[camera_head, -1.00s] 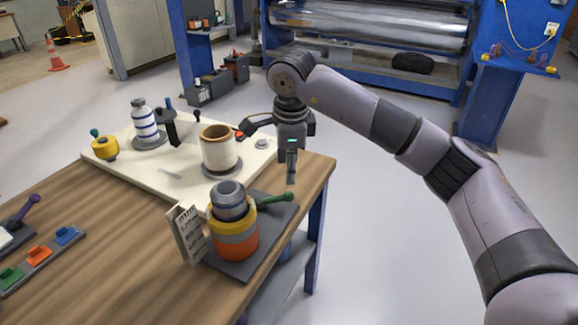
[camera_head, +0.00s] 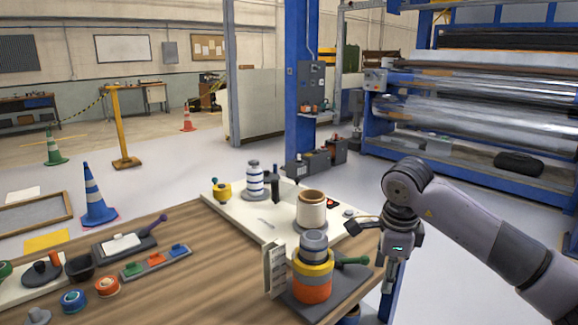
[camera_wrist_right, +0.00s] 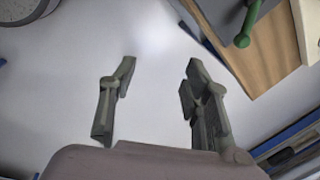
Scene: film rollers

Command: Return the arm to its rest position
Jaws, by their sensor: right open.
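My right gripper (camera_head: 372,258) hangs beside the right edge of the wooden table (camera_head: 190,262), pointing down. In the right wrist view the same gripper (camera_wrist_right: 160,85) has its two fingers apart, with only pale floor between them. My right arm (camera_head: 480,235) comes in from the right, bent at the wrist above the gripper. The gripper is close to the green-handled tool on the table but nothing is held. My left gripper is not in view.
A stack of grey, yellow and orange rings (camera_head: 313,275) stands on a dark plate near the table's right corner. A white board (camera_head: 225,208) carries a cream roll (camera_head: 311,210) and a striped bottle-like spool (camera_head: 254,180). The blue-framed roller machine (camera_head: 470,115) stands behind. Floor right of the table is open.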

